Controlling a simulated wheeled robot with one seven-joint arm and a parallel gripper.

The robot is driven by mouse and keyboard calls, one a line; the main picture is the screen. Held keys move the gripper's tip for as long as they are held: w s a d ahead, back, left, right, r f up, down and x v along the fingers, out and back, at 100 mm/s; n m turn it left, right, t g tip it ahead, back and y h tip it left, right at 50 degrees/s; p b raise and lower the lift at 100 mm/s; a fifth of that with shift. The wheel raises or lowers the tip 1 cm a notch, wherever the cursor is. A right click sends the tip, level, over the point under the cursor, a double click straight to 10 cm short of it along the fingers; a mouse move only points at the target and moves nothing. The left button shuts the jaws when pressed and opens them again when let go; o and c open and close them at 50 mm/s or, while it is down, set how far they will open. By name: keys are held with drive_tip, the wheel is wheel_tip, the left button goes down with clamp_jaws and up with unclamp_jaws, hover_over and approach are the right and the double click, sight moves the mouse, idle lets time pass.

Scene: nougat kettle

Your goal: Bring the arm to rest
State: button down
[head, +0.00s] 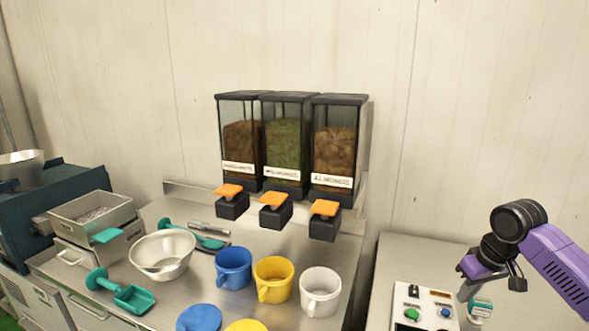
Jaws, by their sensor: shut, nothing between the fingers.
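My arm, purple and black, reaches in from the right edge in the head view. My gripper (467,288) hangs at its end above the right-hand worktop, just over the control box (428,303). It is shut and holds nothing. The fingers are small in the picture and partly lost against the box and a teal item (481,307) beside it. I cannot tell whether they touch anything.
Three dispensers (289,145) with orange levers stand at the back. A blue mug (234,268), yellow mug (273,279) and white mug (320,291) stand before them. A steel bowl (162,255), teal scoops (134,298) and a metal tray (92,213) are left. Bare worktop (425,256) lies behind the box.

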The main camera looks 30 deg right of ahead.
drive_tip(key=w+a+r+t+h, duration=0.25)
drive_tip(key=w+r+t, duration=0.6)
drive_tip(key=w, duration=0.45)
drive_tip(key=w+a+r+m+t+b, duration=0.1)
drive_tip(key=w+a+r+t, duration=0.2)
drive_tip(key=a, duration=0.4)
drive_tip(key=w+a+r+m+t, duration=0.1)
drive_tip(key=a+r+t, duration=0.25)
drive_tip(key=a, duration=0.45)
drive_tip(key=s+a+f+n+g+y+b, duration=0.1)
drive_tip(key=s+a+f, duration=0.5)
drive_tip(key=s, duration=0.8)
drive_tip(key=s+a+f+n+y+b, duration=0.1)
drive_tip(key=s+a+f+n, duration=0.2)
drive_tip(key=s+a+f, duration=0.4)
drive_tip(key=s+a+f+n+g+y+b, duration=0.1)
drive_tip(key=s+a+f, duration=0.5)
drive_tip(key=s+a, duration=0.6)
drive_tip(key=s, duration=0.9)
drive_tip(key=shift+a+f+n+g, duration=0.25)
drive_tip(key=shift+f+n+g, duration=0.05)
drive_tip(key=shift+f+n, duration=0.1)
